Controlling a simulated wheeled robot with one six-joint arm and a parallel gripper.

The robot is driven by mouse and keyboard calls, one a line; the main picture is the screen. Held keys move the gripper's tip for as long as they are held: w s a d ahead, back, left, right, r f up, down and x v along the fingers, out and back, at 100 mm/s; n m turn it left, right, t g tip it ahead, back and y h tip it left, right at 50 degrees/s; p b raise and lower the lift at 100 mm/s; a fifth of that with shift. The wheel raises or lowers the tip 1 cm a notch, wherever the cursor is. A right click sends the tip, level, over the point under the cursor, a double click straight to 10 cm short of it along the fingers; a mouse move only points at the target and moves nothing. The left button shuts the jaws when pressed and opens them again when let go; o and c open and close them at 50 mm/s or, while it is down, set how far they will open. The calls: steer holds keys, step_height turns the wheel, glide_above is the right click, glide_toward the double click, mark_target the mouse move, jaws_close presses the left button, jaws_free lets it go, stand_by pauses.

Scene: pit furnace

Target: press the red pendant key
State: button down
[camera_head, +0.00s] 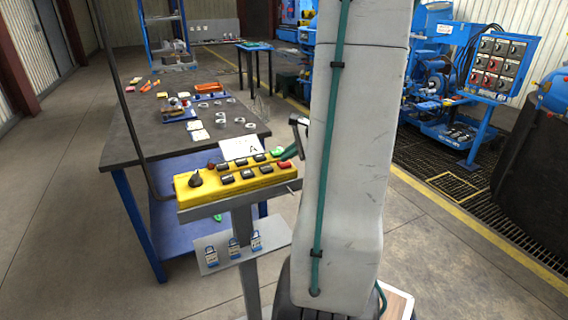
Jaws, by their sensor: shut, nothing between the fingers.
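The yellow pendant (238,181) lies on a grey stand left of my arm in the head view. It carries a black rotary knob at its left end, two rows of dark keys and a few coloured ones. A red key (285,164) shows at its right end, close to the edge of my arm. A green key (277,152) sits just behind it. A darker red round button (211,167) is near the knob. My pale arm link hides what is behind it. My gripper's fingers cannot be made out, so their distance from the red key does not show.
A white card marked A (240,149) stands behind the pendant. Small padlock-like items (234,247) hang on a plate below. A dark workbench (150,128) with parts stands behind left. A thin dark pole rises left of the pendant. Blue machinery (430,90) and floor grating lie right.

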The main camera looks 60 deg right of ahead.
mark_target(288, 163)
steer(key=shift+f, duration=0.35)
stand_by(0.5)
steer(key=shift+r, duration=0.9)
steer(key=shift+r, duration=2.5)
